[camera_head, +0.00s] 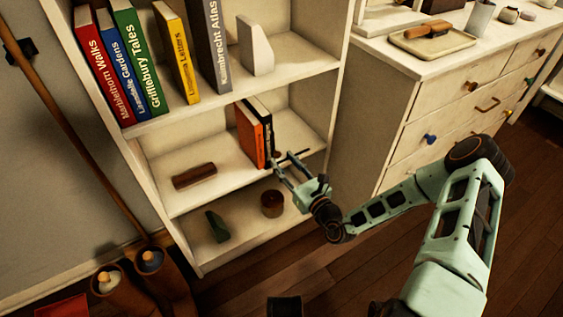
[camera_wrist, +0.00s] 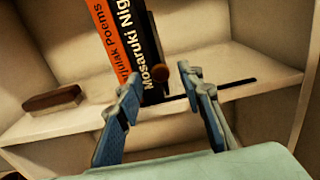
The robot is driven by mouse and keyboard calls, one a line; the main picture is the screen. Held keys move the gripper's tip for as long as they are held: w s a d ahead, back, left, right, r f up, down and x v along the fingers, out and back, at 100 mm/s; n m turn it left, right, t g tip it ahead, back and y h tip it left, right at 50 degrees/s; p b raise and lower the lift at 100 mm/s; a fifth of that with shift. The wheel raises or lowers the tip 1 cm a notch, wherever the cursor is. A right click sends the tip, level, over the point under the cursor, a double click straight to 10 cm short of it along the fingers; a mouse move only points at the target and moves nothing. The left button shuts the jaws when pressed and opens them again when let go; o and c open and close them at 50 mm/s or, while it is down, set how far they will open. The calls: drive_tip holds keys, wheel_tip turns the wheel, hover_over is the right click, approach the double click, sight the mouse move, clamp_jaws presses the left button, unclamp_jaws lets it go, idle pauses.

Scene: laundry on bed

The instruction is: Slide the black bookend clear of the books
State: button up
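The black bookend (camera_wrist: 238,82) shows in the wrist view as a thin dark strip lying on the shelf, right of the books. Its upright part is hard to tell from the black book. A small brown knob (camera_wrist: 160,73) stands in front of the black book's lower spine. The orange book (camera_wrist: 103,36) and the black book (camera_wrist: 138,38) lean side by side; in the head view they stand on the middle shelf (camera_head: 250,135). My gripper (camera_head: 281,168) is open at that shelf's front. In the wrist view its fingertips (camera_wrist: 157,80) are spread either side of the knob, with gaps.
A brown block (camera_head: 194,176) lies left of the books on the same shelf. Below are a round brown pot (camera_head: 271,204) and a dark green object (camera_head: 217,227). More books and a white bookend (camera_head: 256,48) fill the shelf above. A dresser (camera_head: 400,100) stands at right.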

drive_tip(key=shift+x, duration=0.9)
drive_tip(key=shift+c, duration=0.2)
clamp_jaws()
